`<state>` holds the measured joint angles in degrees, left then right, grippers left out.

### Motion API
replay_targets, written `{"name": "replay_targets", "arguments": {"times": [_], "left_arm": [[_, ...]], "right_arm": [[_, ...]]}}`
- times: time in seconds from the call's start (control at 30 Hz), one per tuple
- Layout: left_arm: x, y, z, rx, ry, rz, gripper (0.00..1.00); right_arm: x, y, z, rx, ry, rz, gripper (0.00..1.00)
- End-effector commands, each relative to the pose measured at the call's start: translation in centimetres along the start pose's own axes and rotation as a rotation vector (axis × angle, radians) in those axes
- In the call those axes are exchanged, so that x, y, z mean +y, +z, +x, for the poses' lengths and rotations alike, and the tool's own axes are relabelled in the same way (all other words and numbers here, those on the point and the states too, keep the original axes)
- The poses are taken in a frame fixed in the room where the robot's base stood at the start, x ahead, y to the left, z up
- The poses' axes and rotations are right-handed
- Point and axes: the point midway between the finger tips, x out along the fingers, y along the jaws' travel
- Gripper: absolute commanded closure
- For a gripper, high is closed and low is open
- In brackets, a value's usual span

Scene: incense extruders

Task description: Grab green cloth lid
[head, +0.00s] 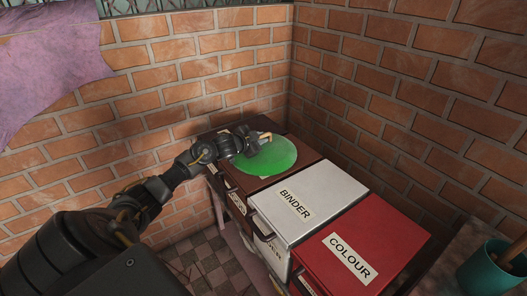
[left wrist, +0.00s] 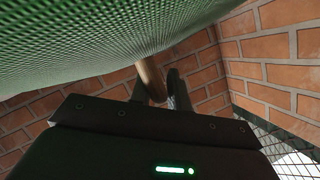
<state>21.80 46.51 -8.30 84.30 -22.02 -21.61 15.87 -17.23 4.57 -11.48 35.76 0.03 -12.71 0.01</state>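The green cloth lid (head: 272,159) is a round, bright green disc over the brown box at the back. A tan wooden handle (head: 266,135) shows at its far edge. My left gripper (head: 255,143) reaches over the lid from the left. In the left wrist view the woven green cloth (left wrist: 90,40) fills the top. The wooden handle (left wrist: 149,76) runs from the cloth down between the close-set dark fingers of my left gripper (left wrist: 160,90), which looks shut on it. Whether the lid touches the box is hard to tell. My right gripper is not in view.
A white box marked BINDER (head: 325,190) and a red box marked COLOUR (head: 385,235) stand in a row in front of the brown box (head: 238,184). Brick walls (head: 400,80) close in behind and right. A teal pot (head: 485,275) stands at lower right.

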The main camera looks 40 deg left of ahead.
Motion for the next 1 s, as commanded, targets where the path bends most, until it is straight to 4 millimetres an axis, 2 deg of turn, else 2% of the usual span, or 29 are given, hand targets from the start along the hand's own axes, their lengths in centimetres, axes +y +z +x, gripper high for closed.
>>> {"name": "replay_targets", "arguments": {"times": [0.03,0.13,0.33,0.67,0.87,1.0], "left_arm": [[0.0,0.0,0.0,0.0,0.0,0.0,0.89],[0.0,0.0,0.0,0.0,0.0,0.0,1.0],[0.0,0.0,0.0,0.0,0.0,0.0,1.0],[-0.5,-0.6,-0.2,0.002,-0.002,0.0,1.0],[-1.9,-2.7,-1.2,0.004,-0.003,0.003,1.0],[-2.0,-5.4,-4.4,0.005,-0.002,0.007,1.0]], "right_arm": [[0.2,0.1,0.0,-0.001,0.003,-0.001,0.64],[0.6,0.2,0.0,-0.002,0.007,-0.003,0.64],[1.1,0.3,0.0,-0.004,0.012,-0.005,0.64],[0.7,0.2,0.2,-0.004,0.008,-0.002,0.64],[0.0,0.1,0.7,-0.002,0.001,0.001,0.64],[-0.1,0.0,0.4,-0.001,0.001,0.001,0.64]]}}
